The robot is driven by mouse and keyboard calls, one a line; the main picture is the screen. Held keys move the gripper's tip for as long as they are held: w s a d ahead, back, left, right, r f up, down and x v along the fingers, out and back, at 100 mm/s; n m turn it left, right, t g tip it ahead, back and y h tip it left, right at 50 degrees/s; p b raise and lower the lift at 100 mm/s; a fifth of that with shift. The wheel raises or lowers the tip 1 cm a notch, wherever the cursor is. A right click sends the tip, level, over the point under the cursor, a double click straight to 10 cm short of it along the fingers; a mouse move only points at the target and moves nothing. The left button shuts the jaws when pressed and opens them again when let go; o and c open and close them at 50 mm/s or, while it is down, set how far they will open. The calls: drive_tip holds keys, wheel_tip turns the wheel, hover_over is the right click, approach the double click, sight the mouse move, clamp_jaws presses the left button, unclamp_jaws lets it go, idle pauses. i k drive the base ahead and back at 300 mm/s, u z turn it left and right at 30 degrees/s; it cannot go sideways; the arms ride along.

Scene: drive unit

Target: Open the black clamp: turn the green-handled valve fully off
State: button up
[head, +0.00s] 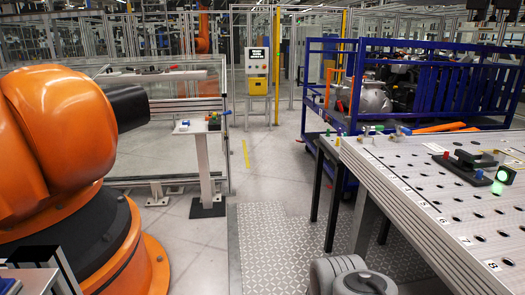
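A black clamp-like fixture (462,168) lies on the perforated work table (425,215) at the right. It has a dark raised bar on a flat base, but whether it is open or shut cannot be told. Small valve-like fittings with coloured parts sit along the table's far left edge. A grey rounded part at the bottom middle seems to be my own arm. My gripper is not in view.
A large orange robot arm (60,130) fills the left. A blue cart (432,85) with metal parts stands behind the table. A small pedestal (203,165) stands mid-left. A glowing green lamp (498,187) sits beside the black fixture. The floor (262,225) between is clear.

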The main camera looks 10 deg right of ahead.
sight(366, 129)
drive_tip(key=i, duration=0.6)
drive_tip(key=z, duration=0.55)
drive_tip(key=i, duration=1.85)
drive_tip(key=u, duration=0.2)
